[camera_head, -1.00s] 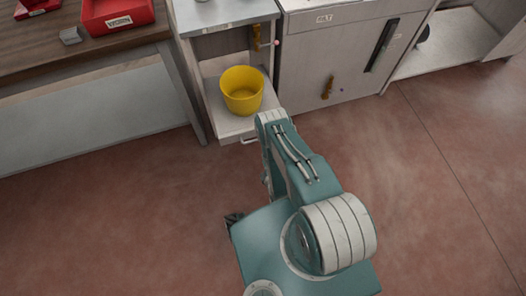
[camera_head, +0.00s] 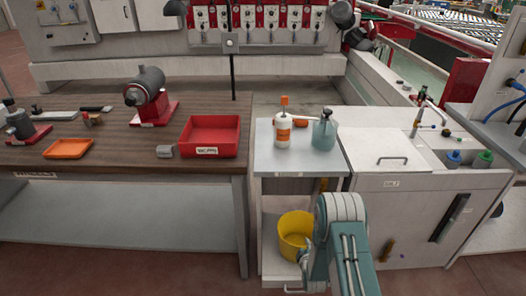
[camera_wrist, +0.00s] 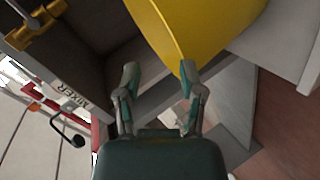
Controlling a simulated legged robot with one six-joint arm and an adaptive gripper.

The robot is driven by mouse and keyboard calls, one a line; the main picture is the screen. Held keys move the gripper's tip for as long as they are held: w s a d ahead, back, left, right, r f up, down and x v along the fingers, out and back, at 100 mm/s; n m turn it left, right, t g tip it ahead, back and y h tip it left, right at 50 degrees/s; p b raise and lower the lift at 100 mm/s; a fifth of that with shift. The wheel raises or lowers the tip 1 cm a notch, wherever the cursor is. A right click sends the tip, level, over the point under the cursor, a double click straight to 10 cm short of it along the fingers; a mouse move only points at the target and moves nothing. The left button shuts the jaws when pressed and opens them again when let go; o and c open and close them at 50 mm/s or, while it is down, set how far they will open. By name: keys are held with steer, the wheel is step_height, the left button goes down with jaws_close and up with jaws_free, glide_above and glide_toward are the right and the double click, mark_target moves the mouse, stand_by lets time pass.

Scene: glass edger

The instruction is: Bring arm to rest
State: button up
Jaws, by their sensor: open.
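My gripper (camera_wrist: 159,76) is open in the wrist view, with its two fingers apart and nothing between them. A yellow bucket (camera_wrist: 192,22) fills the top of that view, just beyond the fingertips; I cannot tell whether the right finger touches it. In the head view the same bucket (camera_head: 293,232) stands upright on the lower shelf of the small cabinet (camera_head: 270,160). My arm reaches up from the bottom edge beside the bucket and hides part of its right side.
A white spray bottle (camera_head: 282,132) and a grey-green jug (camera_head: 324,134) stand on the cabinet top. The wooden bench (camera_head: 100,150) at left holds a red tray (camera_head: 210,134). A white sink unit (camera_head: 385,145) stands at right.

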step_height(320, 180, up, 16)
steer(key=w+m+g, duration=0.2)
steer(key=w+m, duration=0.1)
steer(key=s+r+m+g, duration=0.1)
steer(key=s+r+m, duration=0.4)
steer(key=r, duration=1.2)
steer(key=s+r+m+g, duration=0.1)
steer(key=s+r, duration=0.3)
steer(key=s, duration=0.7)
steer(key=s+r+m+g, duration=0.2)
steer(key=s+r, duration=0.2)
steer(key=s, duration=0.7)
steer(key=s+r+m+g, duration=0.1)
steer(key=s+r, duration=0.4)
steer(key=s, duration=0.6)
steer(key=shift+a+m, duration=0.25)
steer(key=shift+m, duration=0.45)
steer(key=shift+w, duration=0.1)
